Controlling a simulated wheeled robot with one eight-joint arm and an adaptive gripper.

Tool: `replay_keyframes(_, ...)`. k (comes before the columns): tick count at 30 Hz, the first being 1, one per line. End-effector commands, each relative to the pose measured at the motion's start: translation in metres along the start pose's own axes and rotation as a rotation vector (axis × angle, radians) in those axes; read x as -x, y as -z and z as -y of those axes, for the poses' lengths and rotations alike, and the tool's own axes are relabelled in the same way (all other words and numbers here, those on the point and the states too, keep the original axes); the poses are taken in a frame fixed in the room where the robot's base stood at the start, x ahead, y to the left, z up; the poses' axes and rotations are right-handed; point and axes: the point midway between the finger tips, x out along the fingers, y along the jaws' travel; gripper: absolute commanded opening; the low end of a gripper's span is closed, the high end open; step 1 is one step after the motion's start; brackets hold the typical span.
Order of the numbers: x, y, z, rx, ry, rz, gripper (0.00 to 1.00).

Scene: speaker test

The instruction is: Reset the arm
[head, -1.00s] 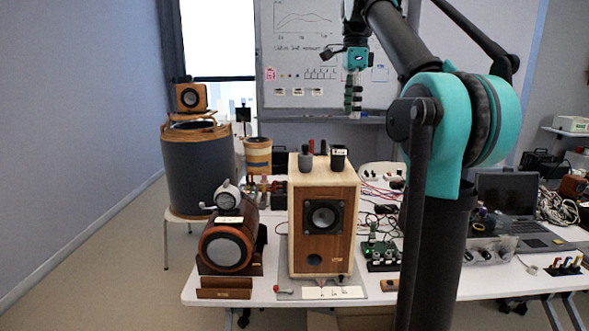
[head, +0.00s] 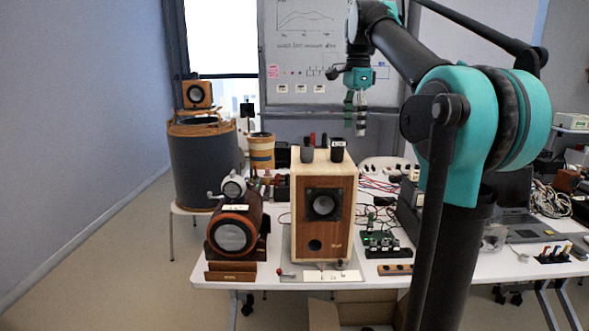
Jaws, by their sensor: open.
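My gripper (head: 356,112) hangs in the air at the upper middle of the head view, fingers pointing down, in front of the whiteboard. It is above and behind the wooden speaker box (head: 325,206) and touches nothing. It is open, and nothing shows between its fingers. The speaker box stands upright on the white table (head: 215,277), with two small dark objects on its top.
A round wooden speaker (head: 232,236) lies in a cradle left of the box. A dark drum (head: 203,168) carries a small speaker (head: 197,95) at the back left. A green circuit board (head: 386,244), cables and a laptop (head: 535,229) crowd the right. The air around my gripper is clear.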

Motion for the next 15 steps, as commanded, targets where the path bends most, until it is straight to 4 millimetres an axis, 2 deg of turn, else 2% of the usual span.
replay_keyframes(5,-0.042,0.002,-0.002,0.124,0.029,-0.006,0.68)
replay_keyframes(8,-0.074,0.004,-0.006,0.222,0.051,-0.013,0.68)
replay_keyframes(11,-0.118,0.005,-0.016,0.349,0.079,-0.027,0.68)
replay_keyframes(15,-0.185,0.005,-0.04,0.54,0.119,-0.054,0.68)
